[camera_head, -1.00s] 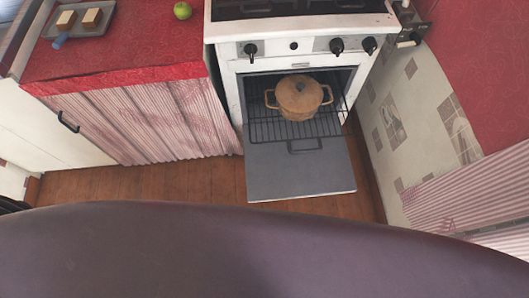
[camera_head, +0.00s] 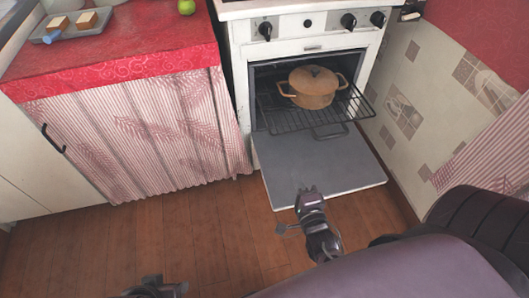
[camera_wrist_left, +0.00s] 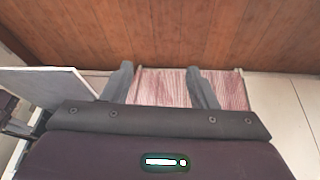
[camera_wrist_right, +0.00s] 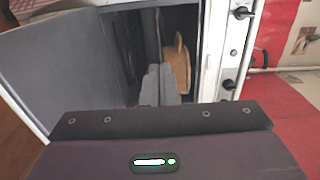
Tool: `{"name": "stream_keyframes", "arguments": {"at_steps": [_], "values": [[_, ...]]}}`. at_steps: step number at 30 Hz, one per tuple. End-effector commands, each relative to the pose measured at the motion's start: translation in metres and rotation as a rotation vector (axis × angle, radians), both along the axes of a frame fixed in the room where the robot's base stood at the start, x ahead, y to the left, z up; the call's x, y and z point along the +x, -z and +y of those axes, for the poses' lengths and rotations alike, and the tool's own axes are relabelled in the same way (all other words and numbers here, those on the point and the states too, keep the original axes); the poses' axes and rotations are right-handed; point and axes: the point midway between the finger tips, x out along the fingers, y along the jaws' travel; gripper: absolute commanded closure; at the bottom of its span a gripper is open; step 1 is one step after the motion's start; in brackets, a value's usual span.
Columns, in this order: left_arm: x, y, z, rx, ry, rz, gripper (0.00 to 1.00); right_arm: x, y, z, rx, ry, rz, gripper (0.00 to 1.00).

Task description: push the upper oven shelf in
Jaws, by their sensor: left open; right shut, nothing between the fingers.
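The upper oven shelf is a dark wire rack (camera_head: 290,119) in the open white oven (camera_head: 300,45). In the head view it juts out over the lowered grey door (camera_head: 320,172). A tan lidded pot (camera_head: 313,90) sits on it, and also shows sideways in the right wrist view (camera_wrist_right: 180,66). My right gripper (camera_head: 307,190) is shut and empty. In the head view it appears by the door's front edge, apart from the shelf; the right wrist view shows its fingers (camera_wrist_right: 160,78) pointing toward the oven opening. My left gripper (camera_wrist_left: 161,85) is open and empty, low over the floor.
A red-covered counter (camera_head: 110,75) with a striped curtain (camera_head: 140,135) stands left of the oven. A grey tray (camera_head: 70,32) and green apple (camera_head: 186,7) are on it. A tiled wall (camera_head: 430,90) is close on the right. The wooden floor (camera_head: 190,240) in front is clear.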

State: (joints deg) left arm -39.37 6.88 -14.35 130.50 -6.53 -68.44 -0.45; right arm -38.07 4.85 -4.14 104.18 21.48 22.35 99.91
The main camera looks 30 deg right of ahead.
Motion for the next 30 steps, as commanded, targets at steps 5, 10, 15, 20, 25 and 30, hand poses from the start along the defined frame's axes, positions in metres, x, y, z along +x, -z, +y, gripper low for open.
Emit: {"name": "stream_keyframes", "arguments": {"at_steps": [5, 10, 15, 20, 25, 30], "values": [[0.002, 0.001, -0.005, -0.014, 0.008, -0.023, 0.47, 0.025, -0.001, -0.006, -0.002, -0.001, -0.004, 1.00], [0.004, 0.003, -0.013, -0.037, 0.019, -0.060, 0.47, 0.061, 0.000, -0.014, -0.003, -0.001, -0.002, 1.00], [0.007, 0.004, -0.020, -0.064, 0.029, -0.101, 0.47, 0.095, 0.000, -0.022, -0.002, -0.001, -0.001, 1.00], [0.009, 0.004, -0.027, -0.085, 0.038, -0.134, 0.47, 0.119, 0.001, -0.028, -0.004, -0.001, 0.001, 1.00], [0.020, -0.006, -0.032, -0.114, 0.037, -0.199, 0.47, 0.131, 0.000, -0.031, -0.001, -0.002, 0.003, 1.00], [0.022, -0.008, -0.033, -0.118, 0.037, -0.211, 0.47, 0.133, 0.000, -0.031, -0.001, -0.001, 0.003, 1.00]]}}
